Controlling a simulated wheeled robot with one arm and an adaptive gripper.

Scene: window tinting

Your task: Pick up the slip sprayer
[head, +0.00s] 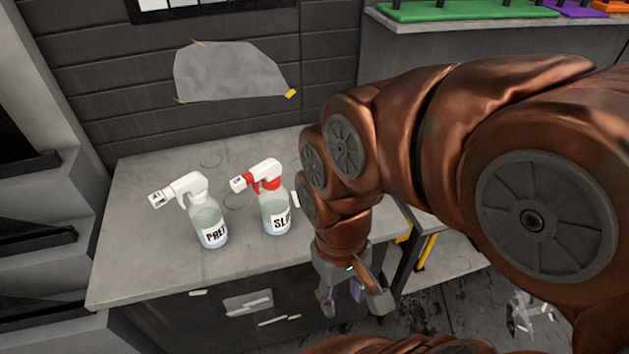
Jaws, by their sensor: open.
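The slip sprayer (276,212) stands upright on the grey workbench. It is a clear bottle with a white spray head, a red collar and a label reading "SL", the rest cut off by my arm or the bottle's curve. The prep sprayer (208,218), with an all-white head and a label starting "PRE", stands upright to its left. My gripper (343,306) is open and empty, pointing down beyond the bench's front edge, lower right of the slip sprayer and apart from it.
The grey bench top (140,262) is clear around both bottles. A grey film sheet (228,72) is taped to the dark wall behind. Dark shelving stands at the left. A lower shelf with yellow items (426,252) is at the right. Scraps lie on the floor.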

